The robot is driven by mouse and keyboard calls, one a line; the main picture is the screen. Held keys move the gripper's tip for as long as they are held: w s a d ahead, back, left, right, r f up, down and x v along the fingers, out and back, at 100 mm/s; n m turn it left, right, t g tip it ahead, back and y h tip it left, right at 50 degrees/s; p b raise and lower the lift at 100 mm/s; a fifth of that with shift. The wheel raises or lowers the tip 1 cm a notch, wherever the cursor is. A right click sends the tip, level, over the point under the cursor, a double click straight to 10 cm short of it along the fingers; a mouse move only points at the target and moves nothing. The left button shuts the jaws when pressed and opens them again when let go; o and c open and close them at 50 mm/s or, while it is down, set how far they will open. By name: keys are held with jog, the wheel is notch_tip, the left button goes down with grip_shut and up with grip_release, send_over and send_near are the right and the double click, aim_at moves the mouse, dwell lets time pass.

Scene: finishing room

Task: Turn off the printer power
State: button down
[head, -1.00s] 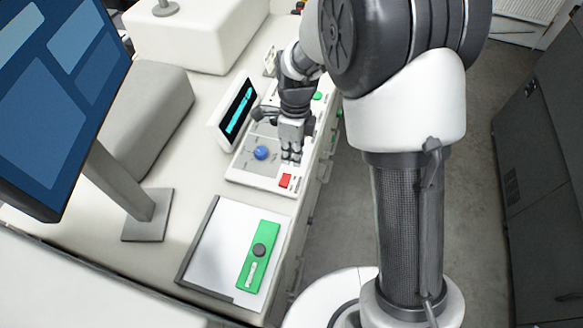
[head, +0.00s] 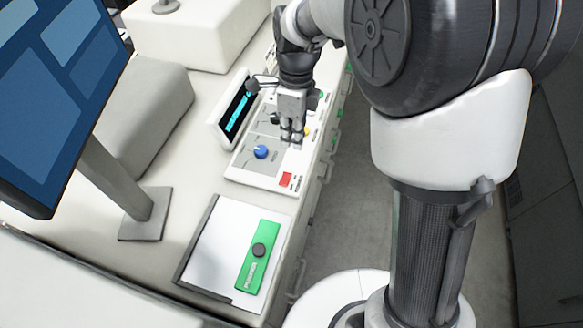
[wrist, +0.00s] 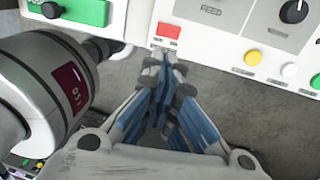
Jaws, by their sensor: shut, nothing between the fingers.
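The control panel (head: 238,173) lies on the bench, with a red switch (head: 286,180) at its near right corner. Small dark marks sit beside the switch. The red switch also shows in the wrist view (wrist: 169,31), just beyond my fingertips. My gripper (head: 291,139) is shut and empty, pointing down over the panel's right side, farther along it than the red switch. In the wrist view my gripper (wrist: 167,58) has its blue-grey fingers together, their tips just below the switch in the picture. I cannot tell the height of the tips. Which control is the printer power is not readable.
A blue knob (head: 261,152) and a tilted display (head: 235,110) are left of my gripper. Yellow (wrist: 253,57) and white (wrist: 289,70) buttons line the panel edge. A green plate with a black knob (head: 258,258) lies on a white tray (head: 215,249). A monitor (head: 60,90) stands left.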

aim_at(291, 186)
jog(key=shift+w, duration=0.1)
jog(key=f, duration=0.4)
jog(key=s+f, duration=0.1)
jog(key=f, duration=0.4)
jog(key=f+b, duration=0.1)
jog(key=f, duration=0.4)
jog(key=shift+s+a, duration=0.3)
jog(key=shift+s, duration=0.05)
jog(key=shift+s+f+b, duration=0.25)
jog(key=shift+f+b, duration=0.05)
jog(key=shift+f, duration=0.2)
jog(key=shift+r, duration=0.15)
jog(key=shift+w, duration=0.1)
